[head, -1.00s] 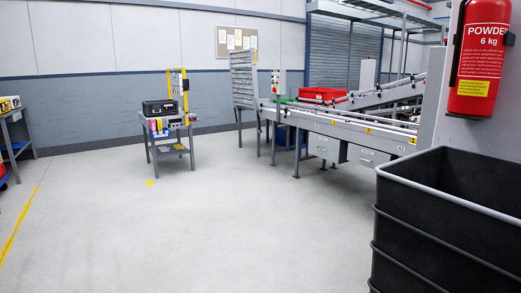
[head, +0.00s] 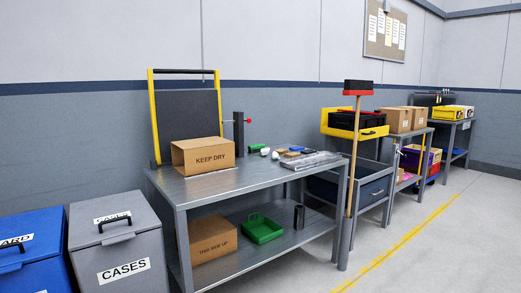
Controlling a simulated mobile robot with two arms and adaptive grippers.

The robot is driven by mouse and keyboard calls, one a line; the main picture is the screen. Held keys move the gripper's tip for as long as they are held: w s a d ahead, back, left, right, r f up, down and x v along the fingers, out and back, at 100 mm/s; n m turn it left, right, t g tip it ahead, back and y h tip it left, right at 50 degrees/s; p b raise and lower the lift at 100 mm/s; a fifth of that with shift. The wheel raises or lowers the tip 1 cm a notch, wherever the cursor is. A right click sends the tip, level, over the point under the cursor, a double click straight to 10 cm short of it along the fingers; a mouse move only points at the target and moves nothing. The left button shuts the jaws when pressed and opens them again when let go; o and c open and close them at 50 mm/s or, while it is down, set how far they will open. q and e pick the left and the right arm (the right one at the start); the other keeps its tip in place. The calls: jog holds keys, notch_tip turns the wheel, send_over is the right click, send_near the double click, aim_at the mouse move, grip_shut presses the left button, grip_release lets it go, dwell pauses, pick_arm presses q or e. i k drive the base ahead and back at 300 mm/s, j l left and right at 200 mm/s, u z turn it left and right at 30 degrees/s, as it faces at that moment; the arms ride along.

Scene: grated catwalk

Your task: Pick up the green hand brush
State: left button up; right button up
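A small green object (head: 257,148) lies on the top of the grey metal workbench (head: 215,185), toward the back, near a dark upright post. It may be the green hand brush, but it is too small to be sure. Other small items lie just right of it. Neither of my grippers is in the head view.
A "KEEP DRY" carton (head: 203,156) stands on the bench. A green tray (head: 262,229) and another carton (head: 212,240) are on its lower shelf. A long-handled broom (head: 353,150) stands upright at its right end. Grey (head: 118,248) and blue (head: 32,255) bins stand left. Floor in front is clear.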

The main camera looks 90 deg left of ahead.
aim_at(256, 148)
jog(key=u, duration=2.85)
